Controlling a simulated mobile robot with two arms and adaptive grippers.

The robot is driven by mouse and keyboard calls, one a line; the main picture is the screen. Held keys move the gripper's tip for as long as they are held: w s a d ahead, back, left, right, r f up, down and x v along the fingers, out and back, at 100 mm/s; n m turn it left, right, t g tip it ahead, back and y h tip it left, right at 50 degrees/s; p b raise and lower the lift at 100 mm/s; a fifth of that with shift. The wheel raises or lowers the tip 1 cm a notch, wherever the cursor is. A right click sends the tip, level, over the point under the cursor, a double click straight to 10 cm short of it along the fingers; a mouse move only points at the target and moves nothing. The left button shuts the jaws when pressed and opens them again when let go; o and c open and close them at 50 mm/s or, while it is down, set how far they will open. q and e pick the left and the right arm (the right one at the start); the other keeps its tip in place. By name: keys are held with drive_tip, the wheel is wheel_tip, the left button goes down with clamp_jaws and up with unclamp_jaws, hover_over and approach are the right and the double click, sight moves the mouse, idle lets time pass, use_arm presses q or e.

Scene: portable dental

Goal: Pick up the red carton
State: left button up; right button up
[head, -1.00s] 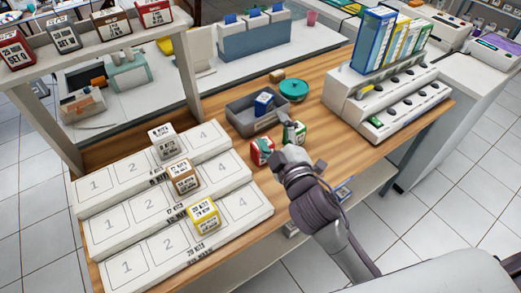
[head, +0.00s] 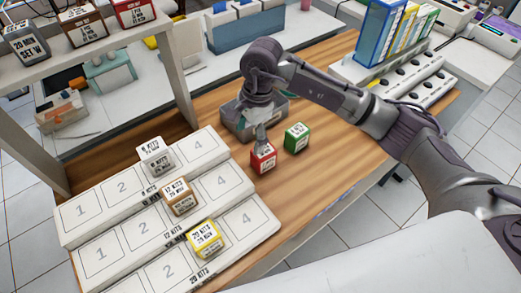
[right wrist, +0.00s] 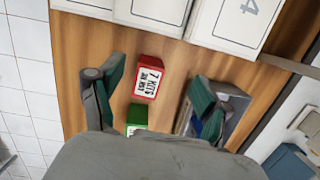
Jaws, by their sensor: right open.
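The red carton (head: 263,160) stands upright on the wooden table, just right of the numbered stepped rack. It also shows in the right wrist view (right wrist: 149,78), its white label reading 7 KITS. My right gripper (head: 262,143) points down above the red carton. In the right wrist view, my right gripper (right wrist: 157,84) is open, one finger on each side of the carton with gaps between. Whether the fingertips are down at carton height I cannot tell. My left gripper is not in view.
A green carton (head: 297,137) stands close to the right of the red one. A grey bin (head: 232,122) sits behind, partly hidden by my arm. The white rack (head: 205,150) holds white, brown and yellow cartons. Table to the right front is clear.

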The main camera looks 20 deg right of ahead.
sight(262, 159)
drive_tip(key=d, duration=0.1)
drive_tip(key=d+h, duration=0.1)
drive_tip(key=w+d, duration=0.1)
drive_tip(key=shift+w+d+r+h, duration=0.1)
drive_tip(key=shift+d+r+h, duration=0.2)
drive_tip(key=shift+h, duration=0.1)
wheel_tip(262, 159, down, 7)
drive_tip(key=shift+f+p, duration=0.1)
drive_tip(key=shift+p, duration=0.75)
drive_tip(key=shift+f, duration=0.55)
drive_tip(key=shift+s+f+p, duration=0.2)
drive_tip(key=shift+f+p, duration=0.15)
wheel_tip(262, 159, down, 4)
drive_tip(key=shift+r+p, duration=0.2)
drive_tip(key=shift+p, duration=0.55)
drive_tip(key=shift+f, duration=0.4)
drive_tip(key=shift+c, duration=0.2)
drive_tip(key=c, duration=1.2)
